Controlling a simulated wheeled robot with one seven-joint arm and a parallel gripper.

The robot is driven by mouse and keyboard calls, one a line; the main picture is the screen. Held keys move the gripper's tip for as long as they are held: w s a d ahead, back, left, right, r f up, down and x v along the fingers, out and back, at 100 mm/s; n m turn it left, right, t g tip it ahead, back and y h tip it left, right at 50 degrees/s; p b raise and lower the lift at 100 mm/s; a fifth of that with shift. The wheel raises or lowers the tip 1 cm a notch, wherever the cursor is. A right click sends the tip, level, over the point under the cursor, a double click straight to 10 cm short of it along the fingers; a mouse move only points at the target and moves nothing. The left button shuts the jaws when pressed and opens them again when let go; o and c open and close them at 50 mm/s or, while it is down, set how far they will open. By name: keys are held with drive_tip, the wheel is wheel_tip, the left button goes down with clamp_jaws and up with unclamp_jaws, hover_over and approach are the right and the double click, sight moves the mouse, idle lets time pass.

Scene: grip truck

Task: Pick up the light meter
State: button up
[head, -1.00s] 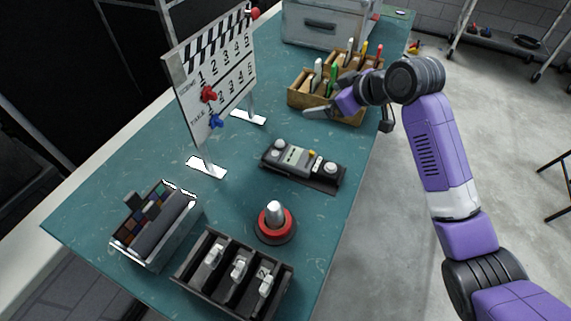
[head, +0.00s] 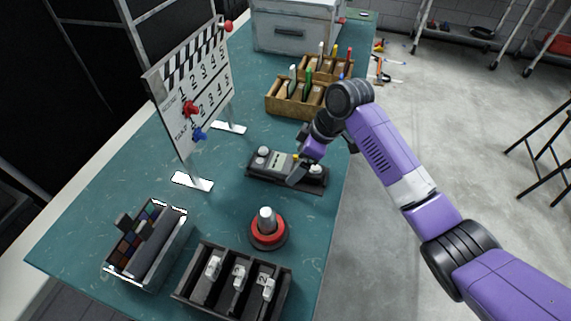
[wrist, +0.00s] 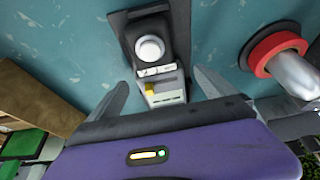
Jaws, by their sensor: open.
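My gripper (head: 297,170) is open, low over the tray's right half. In the wrist view its fingers (wrist: 160,85) stand on either side of the grey unit (wrist: 165,92), with the left white dome (wrist: 150,48) just beyond.
A red-ringed base with a metal cone (head: 267,228) stands nearby. A black slotted tray (head: 232,283), a metal box (head: 148,245) and a clapperboard (head: 190,92) are to the left and front. Wooden caddies (head: 295,100) stand behind.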

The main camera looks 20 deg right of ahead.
drive_tip(key=shift+x, duration=0.9)
drive_tip(key=shift+c, duration=0.2)
drive_tip(key=c, duration=1.8)
drive_tip(key=shift+r, duration=0.1)
